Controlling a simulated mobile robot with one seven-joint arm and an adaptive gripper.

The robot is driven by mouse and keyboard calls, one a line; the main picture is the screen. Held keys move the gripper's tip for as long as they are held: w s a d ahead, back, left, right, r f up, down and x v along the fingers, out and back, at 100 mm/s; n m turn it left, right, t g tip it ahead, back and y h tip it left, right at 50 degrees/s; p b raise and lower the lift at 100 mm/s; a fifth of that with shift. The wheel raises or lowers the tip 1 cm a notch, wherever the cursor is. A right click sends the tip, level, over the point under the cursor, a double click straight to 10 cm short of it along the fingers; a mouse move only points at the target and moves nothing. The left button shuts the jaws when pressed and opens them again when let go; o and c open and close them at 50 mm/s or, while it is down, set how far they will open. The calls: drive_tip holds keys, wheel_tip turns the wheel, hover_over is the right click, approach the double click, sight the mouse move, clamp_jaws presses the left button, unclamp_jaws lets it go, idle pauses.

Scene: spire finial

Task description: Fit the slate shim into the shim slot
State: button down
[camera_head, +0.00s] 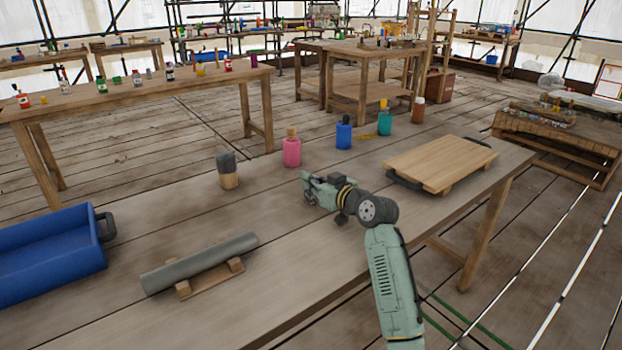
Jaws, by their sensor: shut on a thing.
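My gripper (311,188) is over the middle of the long wooden table (300,262), to the left of my green forearm. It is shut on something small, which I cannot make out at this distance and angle. I cannot clearly pick out the slate shim or the shim slot. A grey cylinder (205,260) lies on a low wooden cradle (211,281) to the left of my gripper. A wooden board (440,162) with dark handles lies to the right of my gripper.
A blue tray (48,262) stands at the table's left. A wooden block with a dark top (227,171) and pink (291,149), blue (344,133) and teal (385,123) bottles stand along the far edge. Bare table lies between the cradle and my gripper.

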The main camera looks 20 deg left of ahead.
drive_tip(key=shift+f, duration=0.15)
drive_tip(key=c, duration=1.8)
unclamp_jaws()
